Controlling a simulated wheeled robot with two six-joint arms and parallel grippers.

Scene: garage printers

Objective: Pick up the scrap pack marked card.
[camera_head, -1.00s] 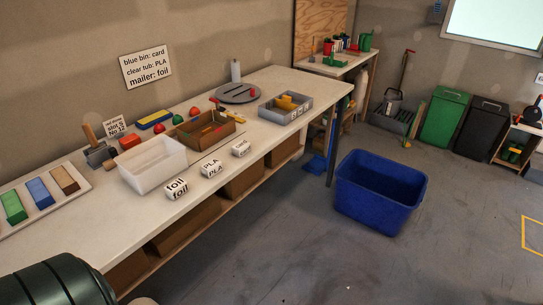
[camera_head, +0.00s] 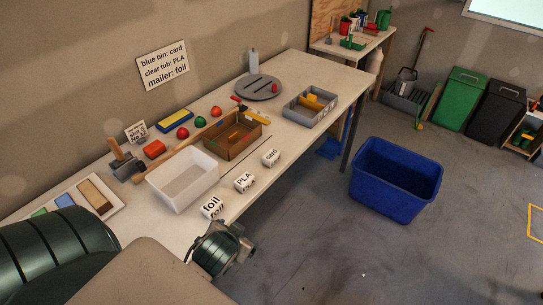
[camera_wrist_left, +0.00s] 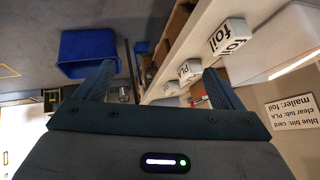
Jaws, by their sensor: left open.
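The scrap pack marked card (camera_head: 271,157) is a small white block near the front edge of the bench, the farthest of three in a row. The pack marked PLA (camera_head: 244,181) is beside it, and the pack marked foil (camera_head: 213,206) is closest. In the left wrist view my left gripper (camera_wrist_left: 160,82) is open and empty, its fingers apart. A small white block between the fingers looks like the card pack (camera_wrist_left: 172,88). My right gripper is not in view.
A clear tub (camera_head: 182,181), a brown box (camera_head: 232,140) and a grey tray (camera_head: 310,107) stand behind the packs. A blue bin (camera_head: 396,180) is on the floor right of the bench. The floor in front is clear.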

